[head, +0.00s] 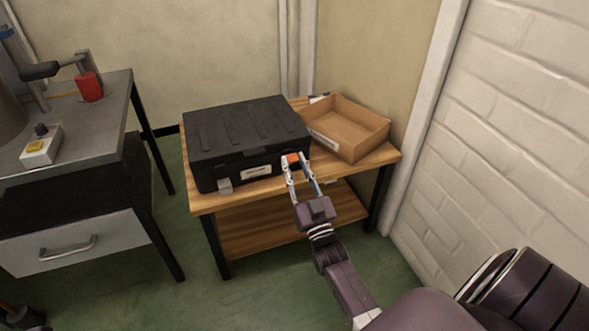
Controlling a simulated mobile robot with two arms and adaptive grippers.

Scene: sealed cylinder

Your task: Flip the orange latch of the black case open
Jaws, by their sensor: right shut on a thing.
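The black case (245,128) lies with its lid down on the wooden table. The orange latch (292,159) is on its front face near the right end. My right gripper (294,163) reaches up from below right and is shut on the orange latch, with its fingertips at either side of it. The fingers partly cover the latch. A grey latch (225,186) is on the left part of the case front, and a pale label (257,172) sits between them. My left gripper is out of view.
An open cardboard box (365,131) stands right of the case on the table (377,158). A grey workbench (100,125) with a drawer, a red object (90,87) and a button box (41,147) stands at left. A white brick wall (510,130) bounds the right.

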